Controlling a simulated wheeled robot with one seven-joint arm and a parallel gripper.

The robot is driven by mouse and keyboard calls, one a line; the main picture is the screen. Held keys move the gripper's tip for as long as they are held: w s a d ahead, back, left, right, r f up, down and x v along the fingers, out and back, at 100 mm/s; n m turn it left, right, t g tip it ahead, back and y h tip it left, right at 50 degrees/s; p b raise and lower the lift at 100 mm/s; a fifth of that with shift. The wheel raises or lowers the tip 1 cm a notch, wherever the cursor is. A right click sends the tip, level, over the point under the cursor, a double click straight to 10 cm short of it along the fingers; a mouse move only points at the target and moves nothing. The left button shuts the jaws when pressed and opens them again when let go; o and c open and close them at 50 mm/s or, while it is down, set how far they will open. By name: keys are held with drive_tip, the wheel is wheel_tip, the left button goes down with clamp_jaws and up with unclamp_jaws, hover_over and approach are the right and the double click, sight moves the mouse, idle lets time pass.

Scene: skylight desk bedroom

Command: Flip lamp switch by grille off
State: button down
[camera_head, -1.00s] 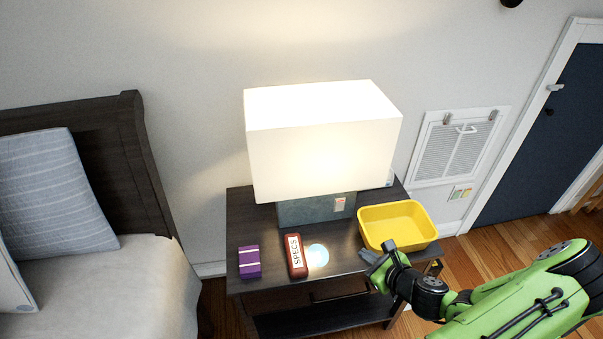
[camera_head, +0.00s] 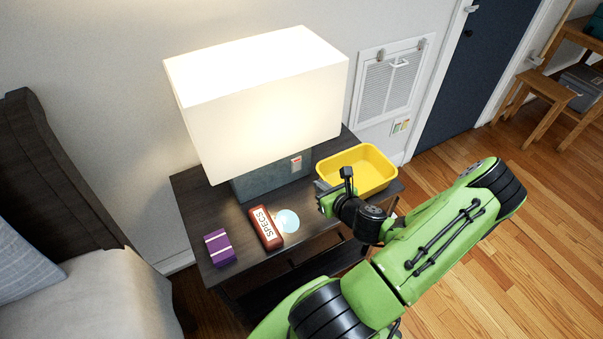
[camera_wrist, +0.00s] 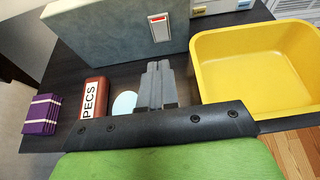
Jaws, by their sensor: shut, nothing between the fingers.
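The lamp (camera_head: 262,100) is lit, with a white box shade on a grey-blue base (camera_head: 270,181), on the dark nightstand (camera_head: 195,195). Its switch (camera_head: 296,164) is a small red and white rocker on the front of the base; it also shows in the wrist view (camera_wrist: 159,29). The wall grille (camera_head: 388,82) is behind, to the right. My gripper (camera_head: 335,185) is at the nightstand's front, short of the base. In the wrist view my gripper (camera_wrist: 157,72) is shut and empty, its fingers pointing towards the base just below the switch.
A yellow bin (camera_head: 362,170) stands close to the right of my gripper. A red-brown SPECS case (camera_head: 266,228), a pale round disc (camera_head: 287,220) and a purple box (camera_head: 219,247) lie to the left. The lampshade overhangs the base. The bed (camera_head: 95,295) is at the left.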

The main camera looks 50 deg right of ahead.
sight(297, 162)
drive_tip(key=x, duration=0.3)
drive_tip(key=r+b+x, duration=0.1)
drive_tip(key=x, duration=0.2)
drive_tip(key=b+x, duration=0.1)
drive_tip(key=x, duration=0.3)
drive_tip(key=shift+w+r, duration=0.2)
drive_tip(key=shift+w, duration=0.1)
drive_tip(key=shift+w+d, duration=0.25)
drive_tip(key=shift+w, duration=0.35)
drive_tip(key=shift+w+d+r+p, duration=0.1)
drive_tip(key=shift+w+r+p, duration=0.25)
drive_tip(key=shift+p, duration=0.3)
drive_tip(key=shift+f, duration=0.2)
drive_tip(key=shift+r, duration=0.1)
drive_tip(key=shift+r+p, duration=0.75)
